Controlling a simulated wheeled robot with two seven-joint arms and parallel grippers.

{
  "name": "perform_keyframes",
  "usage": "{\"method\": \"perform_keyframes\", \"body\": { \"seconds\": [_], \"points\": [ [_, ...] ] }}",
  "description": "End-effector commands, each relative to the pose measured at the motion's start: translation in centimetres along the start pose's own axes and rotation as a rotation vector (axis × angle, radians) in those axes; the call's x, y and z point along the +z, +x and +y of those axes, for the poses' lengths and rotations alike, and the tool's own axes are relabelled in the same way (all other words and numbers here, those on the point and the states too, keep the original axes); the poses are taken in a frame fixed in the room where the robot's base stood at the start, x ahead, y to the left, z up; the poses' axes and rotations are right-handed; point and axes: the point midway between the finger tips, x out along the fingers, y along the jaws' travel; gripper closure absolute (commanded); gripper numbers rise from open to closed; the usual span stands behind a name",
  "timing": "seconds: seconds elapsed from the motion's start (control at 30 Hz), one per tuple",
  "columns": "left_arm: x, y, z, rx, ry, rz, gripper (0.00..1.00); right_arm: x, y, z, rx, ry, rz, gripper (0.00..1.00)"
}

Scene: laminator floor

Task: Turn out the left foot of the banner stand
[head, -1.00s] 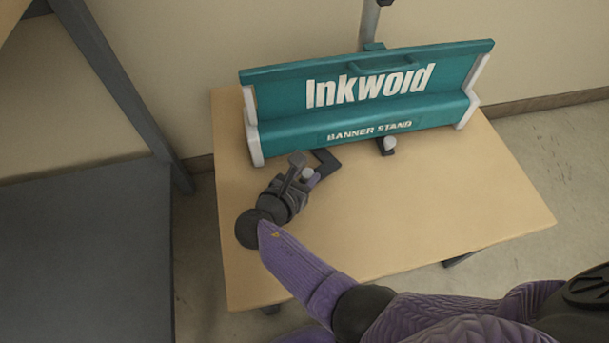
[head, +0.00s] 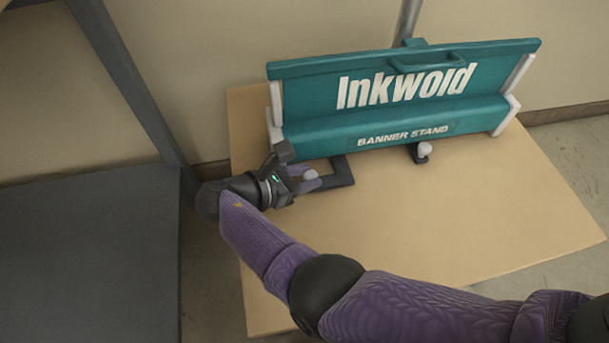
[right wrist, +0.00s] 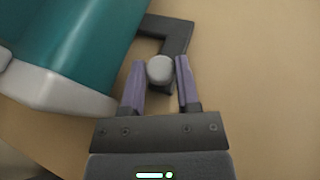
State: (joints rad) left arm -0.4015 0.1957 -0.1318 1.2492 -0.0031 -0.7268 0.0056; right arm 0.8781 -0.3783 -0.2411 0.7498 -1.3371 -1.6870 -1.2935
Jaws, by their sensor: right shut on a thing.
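My right gripper (head: 296,178) is shut on this knob, in front of the stand's left end. In the right wrist view the purple fingers (right wrist: 160,85) stand on either side of the knob (right wrist: 160,69), with the dark bar (right wrist: 178,38) beyond. My left gripper is not in view.
The right foot (head: 418,154), with its pale knob, lies close to the stand's front. A grey shelf unit (head: 90,255) stands at the left. A grey pole (head: 409,20) rises behind the stand.

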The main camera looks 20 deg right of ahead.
Motion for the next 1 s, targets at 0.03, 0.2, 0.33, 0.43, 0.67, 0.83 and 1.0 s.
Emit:
{"method": "perform_keyframes", "body": {
  "seconds": [0.03, 0.2, 0.33, 0.43, 0.67, 0.83, 1.0],
  "points": [
    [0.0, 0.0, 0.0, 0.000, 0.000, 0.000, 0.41, 0.0, 0.1, 0.1, 0.001, 0.002, 0.001, 1.00],
    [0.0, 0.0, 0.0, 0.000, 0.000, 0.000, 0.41, 0.0, 0.0, 0.1, 0.003, 0.003, 0.001, 1.00],
    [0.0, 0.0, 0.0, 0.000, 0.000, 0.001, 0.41, 0.0, 0.0, 0.1, 0.004, 0.003, 0.001, 0.54],
    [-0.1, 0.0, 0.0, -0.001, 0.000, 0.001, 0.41, 0.0, 0.0, 0.1, 0.003, 0.003, 0.000, 0.45],
    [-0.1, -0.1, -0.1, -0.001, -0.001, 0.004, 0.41, 0.1, -0.3, 0.1, 0.004, 0.002, 0.001, 0.45],
    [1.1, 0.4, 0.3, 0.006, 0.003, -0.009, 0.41, 0.2, -2.9, 0.2, 0.006, 0.004, -0.001, 0.45],
    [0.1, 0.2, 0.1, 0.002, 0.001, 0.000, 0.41, -0.1, -5.3, 0.2, 0.005, 0.003, -0.003, 0.45]
  ]
}}
